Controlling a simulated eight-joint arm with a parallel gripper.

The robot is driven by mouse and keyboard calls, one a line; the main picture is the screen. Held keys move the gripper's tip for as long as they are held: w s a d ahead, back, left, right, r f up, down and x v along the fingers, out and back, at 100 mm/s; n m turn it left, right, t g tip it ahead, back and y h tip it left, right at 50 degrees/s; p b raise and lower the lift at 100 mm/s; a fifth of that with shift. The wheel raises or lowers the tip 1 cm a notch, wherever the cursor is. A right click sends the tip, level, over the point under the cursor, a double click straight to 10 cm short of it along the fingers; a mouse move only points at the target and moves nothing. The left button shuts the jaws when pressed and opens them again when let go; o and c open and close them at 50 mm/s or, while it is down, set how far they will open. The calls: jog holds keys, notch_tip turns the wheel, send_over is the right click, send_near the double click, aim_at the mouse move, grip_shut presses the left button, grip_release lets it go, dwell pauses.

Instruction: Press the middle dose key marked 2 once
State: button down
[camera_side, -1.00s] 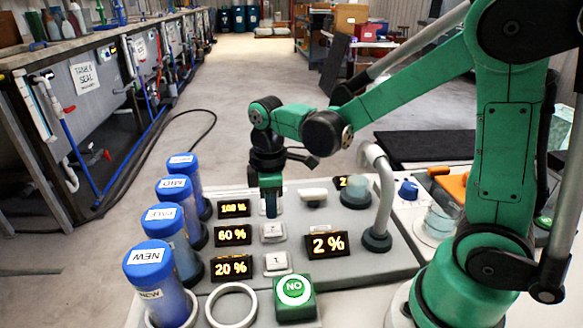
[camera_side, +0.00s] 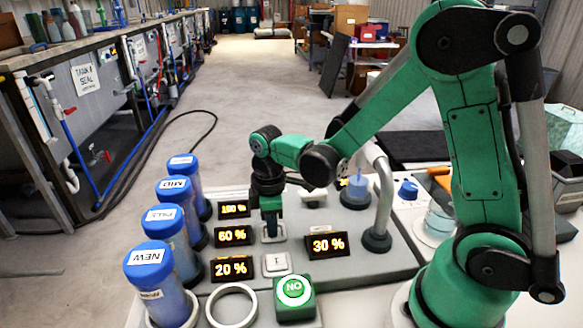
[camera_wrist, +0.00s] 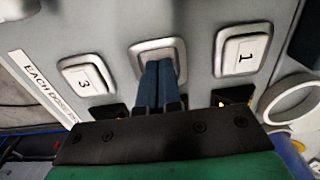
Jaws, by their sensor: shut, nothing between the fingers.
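The middle dose key (camera_side: 280,238) sits beside the 60 % display on the grey panel. In the wrist view the middle key (camera_wrist: 153,47) lies between the key marked 3 (camera_wrist: 84,80) and the key marked 1 (camera_wrist: 242,54); its numeral is hidden by my fingers. My gripper (camera_side: 270,234) points straight down with its fingers shut and empty. Its blue fingertips, also in the wrist view (camera_wrist: 160,70), are over the middle key's face and appear to touch it. The key marked 1 (camera_side: 276,264) is clear. The large display (camera_side: 327,245) reads 30 %.
Several blue-capped tubes (camera_side: 149,254) stand along the panel's left. A green NO button (camera_side: 294,291) and an empty white ring (camera_side: 232,305) are at the front.

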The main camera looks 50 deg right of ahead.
jog(key=shift+f, duration=0.35)
notch_tip(320, 180, up, 9)
jog(key=shift+f, duration=0.15)
dwell(0.4)
dwell(0.5)
notch_tip(320, 180, up, 3)
jog(key=m+t, duration=0.7)
jog(key=m, duration=0.2)
send_over(285, 241)
jog(key=s, duration=0.2)
jog(key=shift+w, duration=0.25)
